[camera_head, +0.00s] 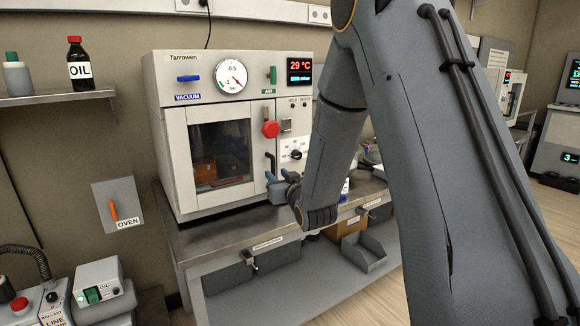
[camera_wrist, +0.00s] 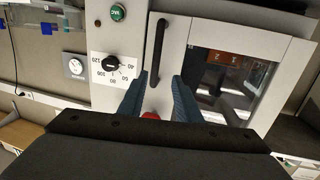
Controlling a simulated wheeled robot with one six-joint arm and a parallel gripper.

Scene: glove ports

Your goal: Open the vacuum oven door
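The vacuum oven (camera_head: 215,60) stands on a metal bench, labelled "Tarrowen". Its door (camera_head: 176,165), with a dark window (camera_head: 220,155), looks shut. The dark vertical handle (camera_head: 270,163) is at the door's right edge; in the wrist view the handle (camera_wrist: 159,45) is a black bar beside the door window. My gripper (camera_head: 277,188) is at the handle's lower end in the head view. In the wrist view my gripper (camera_wrist: 158,80) is open, its two blue-grey fingers on either side of the handle's line. I cannot tell whether they touch it.
A red knob (camera_head: 270,129) sits just above the handle, with a dial (camera_head: 296,155) to its right. A gauge (camera_head: 231,76) and temperature display (camera_head: 300,71) are above. The bench (camera_head: 215,238) runs below. A shelf (camera_head: 55,97) with bottles and an orange oven switch (camera_head: 114,210) are left.

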